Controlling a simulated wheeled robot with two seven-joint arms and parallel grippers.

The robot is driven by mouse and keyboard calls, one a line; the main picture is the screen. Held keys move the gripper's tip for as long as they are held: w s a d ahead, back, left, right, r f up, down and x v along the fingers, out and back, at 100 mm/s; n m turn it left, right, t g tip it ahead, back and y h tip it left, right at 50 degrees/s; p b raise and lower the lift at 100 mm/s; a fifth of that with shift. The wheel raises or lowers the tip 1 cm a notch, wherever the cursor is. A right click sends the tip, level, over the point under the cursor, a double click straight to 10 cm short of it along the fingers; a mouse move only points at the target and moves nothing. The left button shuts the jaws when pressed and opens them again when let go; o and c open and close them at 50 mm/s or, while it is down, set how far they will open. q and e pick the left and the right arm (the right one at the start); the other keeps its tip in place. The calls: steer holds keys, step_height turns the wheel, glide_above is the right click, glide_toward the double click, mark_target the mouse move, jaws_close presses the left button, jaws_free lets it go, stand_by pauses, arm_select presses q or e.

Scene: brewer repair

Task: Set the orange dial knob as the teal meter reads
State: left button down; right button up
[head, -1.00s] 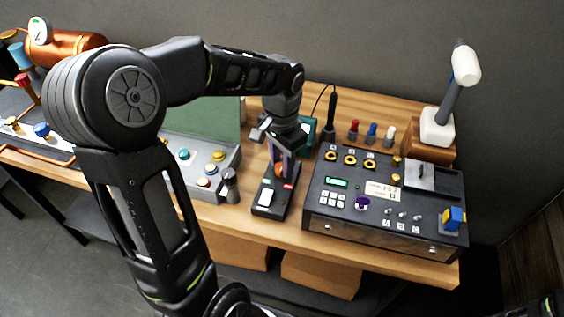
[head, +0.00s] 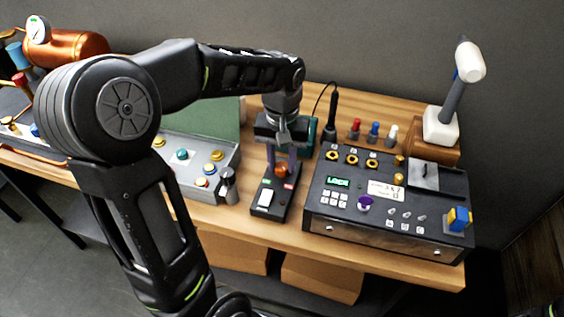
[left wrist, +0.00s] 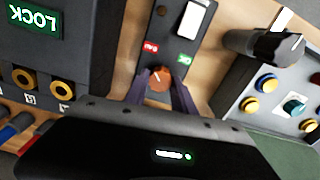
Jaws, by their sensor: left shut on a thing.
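The orange dial knob (head: 281,170) sits at the back of a small black box (head: 268,205) on the bench. My left gripper (head: 281,165) points down over it, with its two purple-grey fingers one on each side. In the left wrist view the orange knob (left wrist: 159,79) is between the fingertips of the left gripper (left wrist: 160,80), which is shut on it. A red label and a green OK label lie in front of the knob. The teal meter (head: 309,131) stands behind the gripper, mostly hidden, and its reading cannot be seen. My right gripper is not in view.
A dark control panel (head: 345,222) with a green LOCK display is close on the right. A soldering-iron-like tool (head: 331,120) stands behind.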

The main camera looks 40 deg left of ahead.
mark_target(281, 166)
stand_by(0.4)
arm_select(q)
steer(key=c, duration=1.1)
jaws_free()
steer(key=shift+o, duration=0.2)
step_height(281, 166, up, 8)
steer(key=shift+f+b, duration=0.1)
steer(key=shift+b, duration=0.2)
